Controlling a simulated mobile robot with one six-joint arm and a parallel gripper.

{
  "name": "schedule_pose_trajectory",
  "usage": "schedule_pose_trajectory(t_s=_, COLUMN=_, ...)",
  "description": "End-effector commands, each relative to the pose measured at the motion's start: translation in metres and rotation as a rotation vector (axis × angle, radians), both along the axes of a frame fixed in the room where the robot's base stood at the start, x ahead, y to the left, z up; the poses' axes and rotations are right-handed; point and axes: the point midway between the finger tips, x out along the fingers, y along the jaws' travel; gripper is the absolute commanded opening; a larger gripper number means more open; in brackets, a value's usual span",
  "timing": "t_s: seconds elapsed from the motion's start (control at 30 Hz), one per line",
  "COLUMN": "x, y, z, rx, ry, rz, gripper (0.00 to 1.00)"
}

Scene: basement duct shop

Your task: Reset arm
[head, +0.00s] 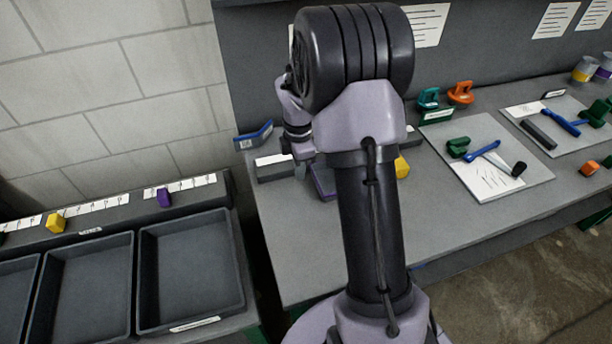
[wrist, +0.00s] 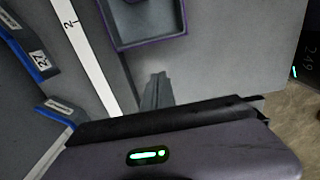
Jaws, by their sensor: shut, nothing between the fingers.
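My gripper (wrist: 155,88) is shut and empty in the wrist view, its dark fingers together over the grey bench top. In the head view my arm rises up the middle and folds over at the top, and it hides most of the gripper. A purple-edged tray (wrist: 183,33) lies just beyond the fingertips in the wrist view. A purple piece (head: 323,182) shows beside my arm in the head view. I cannot tell whether the fingers touch the bench.
A yellow piece (head: 402,168) is beside my arm. Empty dark trays (head: 190,265) stand at left. A blue-edged label holder (head: 254,135) is near the wall.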

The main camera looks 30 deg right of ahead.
Motion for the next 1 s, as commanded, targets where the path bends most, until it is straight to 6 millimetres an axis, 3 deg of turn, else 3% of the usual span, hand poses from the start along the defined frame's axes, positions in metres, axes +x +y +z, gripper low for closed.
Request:
schedule_pose_trajectory(t_s=0.03, x=0.0, y=0.0, z=0.016, rx=0.0, ry=-0.001, rz=0.0, gripper=0.0)
schedule_pose_trajectory(t_s=0.1, x=0.0, y=0.0, z=0.027, rx=0.0, ry=-0.001, rz=0.0, gripper=0.0)
schedule_pose_trajectory(t_s=0.37, x=-0.001, y=0.002, z=0.039, rx=0.0, ry=-0.002, rz=-0.009, gripper=0.0)
schedule_pose_trajectory(t_s=0.47, x=-0.008, y=0.021, z=0.071, rx=0.002, ry=-0.051, rz=-0.139, gripper=0.0)
schedule_pose_trajectory(t_s=0.57, x=-0.039, y=0.069, z=0.133, rx=0.047, ry=-0.154, rz=-0.457, gripper=0.0)
schedule_pose_trajectory(t_s=0.6, x=-0.059, y=0.091, z=0.155, rx=0.085, ry=-0.195, rz=-0.613, gripper=0.0)
schedule_pose_trajectory(t_s=0.7, x=-0.116, y=0.138, z=0.193, rx=0.22, ry=-0.269, rz=-0.986, gripper=0.0)
schedule_pose_trajectory(t_s=0.83, x=-0.18, y=0.177, z=0.205, rx=0.411, ry=-0.282, rz=-1.369, gripper=0.0)
schedule_pose_trajectory(t_s=0.9, x=-0.202, y=0.189, z=0.204, rx=0.489, ry=-0.267, rz=-1.505, gripper=0.0)
schedule_pose_trajectory(t_s=1.0, x=-0.219, y=0.197, z=0.201, rx=0.553, ry=-0.246, rz=-1.613, gripper=0.0)
